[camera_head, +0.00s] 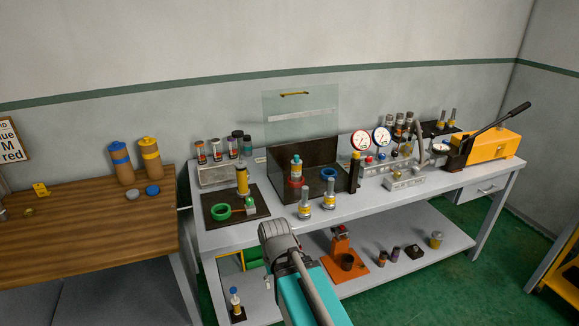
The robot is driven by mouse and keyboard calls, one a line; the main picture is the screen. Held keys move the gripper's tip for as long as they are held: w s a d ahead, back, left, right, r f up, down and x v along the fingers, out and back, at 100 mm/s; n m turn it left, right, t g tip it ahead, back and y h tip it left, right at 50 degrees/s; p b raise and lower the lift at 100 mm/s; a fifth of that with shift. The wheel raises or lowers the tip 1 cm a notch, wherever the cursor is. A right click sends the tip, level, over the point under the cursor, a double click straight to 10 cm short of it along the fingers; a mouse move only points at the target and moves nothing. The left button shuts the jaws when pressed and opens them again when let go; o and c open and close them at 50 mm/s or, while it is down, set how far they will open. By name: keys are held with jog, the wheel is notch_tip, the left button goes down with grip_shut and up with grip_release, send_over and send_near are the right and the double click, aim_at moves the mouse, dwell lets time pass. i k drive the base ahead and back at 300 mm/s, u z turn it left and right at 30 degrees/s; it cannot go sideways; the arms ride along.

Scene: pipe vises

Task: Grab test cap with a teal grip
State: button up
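A small upright fitting with a teal-looking upper part (296,168) stands on a red base inside the dark open box (322,152) on the grey bench. Two grey fittings with yellow bands, one on the left (305,206) and one on the right (330,194), stand in front of the box. At this size I cannot tell which of these is a test cap with a teal grip. The grey end of my arm, with my gripper (279,236), is at the bench's front edge, apart from these fittings. Its fingers are not clear.
A dark mat (262,205) holds a green ring (221,211) and a yellow upright tool (242,180). A rack of fittings (215,176) stands behind it. Gauges (361,140) and a yellow pump (495,145) are at right. An orange vise (343,255) is on the lower shelf.

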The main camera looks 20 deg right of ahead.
aim_at(296, 161)
jog(key=z, duration=0.1)
jog(key=i, duration=0.95)
jog(key=u, duration=0.05)
